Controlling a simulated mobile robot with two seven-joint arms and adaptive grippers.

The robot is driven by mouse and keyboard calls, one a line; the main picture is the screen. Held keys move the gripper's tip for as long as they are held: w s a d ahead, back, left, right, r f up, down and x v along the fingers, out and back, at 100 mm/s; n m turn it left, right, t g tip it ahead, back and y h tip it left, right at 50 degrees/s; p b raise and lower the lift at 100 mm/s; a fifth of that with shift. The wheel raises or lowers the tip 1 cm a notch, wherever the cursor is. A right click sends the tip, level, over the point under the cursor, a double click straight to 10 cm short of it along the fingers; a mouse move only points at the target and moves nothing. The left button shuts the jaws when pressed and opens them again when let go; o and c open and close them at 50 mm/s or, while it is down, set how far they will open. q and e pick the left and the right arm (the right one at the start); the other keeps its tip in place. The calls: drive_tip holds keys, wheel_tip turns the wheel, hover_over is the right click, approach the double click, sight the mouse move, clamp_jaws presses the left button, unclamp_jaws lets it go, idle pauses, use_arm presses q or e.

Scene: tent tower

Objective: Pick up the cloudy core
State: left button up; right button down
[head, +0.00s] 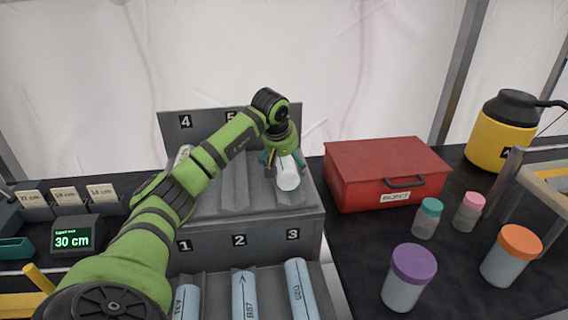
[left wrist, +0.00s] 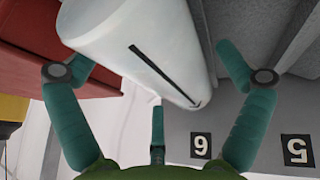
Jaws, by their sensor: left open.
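A whitish, cloudy core (head: 288,178) lies in the back rack's right-hand slot, under my left gripper (head: 281,162). In the left wrist view the core (left wrist: 135,40) is a pale cylinder with a black line along it. The teal fingers of my left gripper (left wrist: 150,68) are open, spread on either side of the core. I cannot tell whether they touch it. Part of the core's back end is hidden by the gripper in the head view. My right gripper is not in view.
Another pale core (head: 183,153) shows partly in slot 4, behind my arm. Several light-blue cores (head: 301,290) lie in the front slots. A red reject box (head: 385,165) stands close right of the rack. Lidded jars (head: 408,282) and a yellow jug (head: 503,135) stand farther right.

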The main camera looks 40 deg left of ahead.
use_arm(q)
drive_tip(key=shift+r, duration=0.1)
drive_tip(key=c, duration=1.5)
drive_tip(key=shift+c, duration=0.4)
drive_tip(key=shift+r, duration=0.1)
